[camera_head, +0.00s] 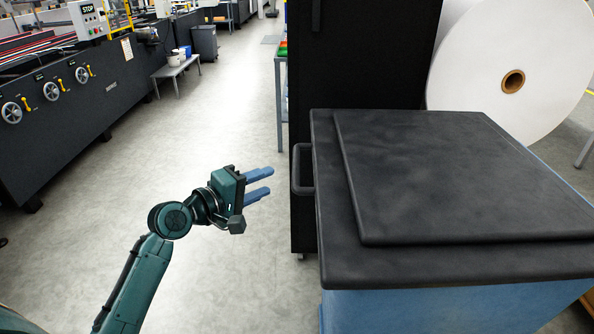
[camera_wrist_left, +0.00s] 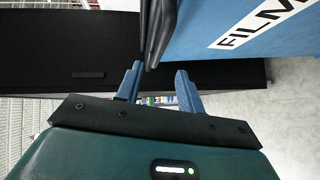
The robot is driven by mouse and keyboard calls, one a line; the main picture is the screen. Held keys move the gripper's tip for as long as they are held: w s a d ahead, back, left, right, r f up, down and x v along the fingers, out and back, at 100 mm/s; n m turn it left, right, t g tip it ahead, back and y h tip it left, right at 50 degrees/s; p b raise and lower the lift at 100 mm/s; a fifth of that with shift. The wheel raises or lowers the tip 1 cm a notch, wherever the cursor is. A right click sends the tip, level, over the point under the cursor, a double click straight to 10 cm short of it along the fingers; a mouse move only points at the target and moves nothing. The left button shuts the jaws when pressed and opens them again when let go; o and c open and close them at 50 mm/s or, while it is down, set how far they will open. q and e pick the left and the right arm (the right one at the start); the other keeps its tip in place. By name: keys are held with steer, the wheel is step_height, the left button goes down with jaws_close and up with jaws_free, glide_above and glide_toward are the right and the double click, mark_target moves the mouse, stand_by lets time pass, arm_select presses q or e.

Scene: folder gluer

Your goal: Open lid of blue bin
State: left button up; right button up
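The blue bin (camera_head: 450,310) stands at the right in the head view, with its black lid (camera_head: 450,180) lying flat on top, shut. A black loop handle (camera_head: 303,168) shows at the left side of the lid. My left gripper (camera_head: 272,182) is open and empty, its two blue fingers pointing right, a short way left of the handle. My right gripper is not in view.
A tall black cabinet (camera_head: 360,55) stands right behind the bin. A large white paper roll (camera_head: 480,50) is behind it at the right. A grey bench (camera_head: 175,68) and a dark machine (camera_head: 70,110) stand at the left. The floor (camera_head: 230,120) between is clear.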

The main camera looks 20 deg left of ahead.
mark_target(296, 166)
arm_select(q)
steer(key=x, duration=1)
steer(key=shift+w+d, duration=0.25)
steer(key=shift+c, duration=0.5)
jaws_close()
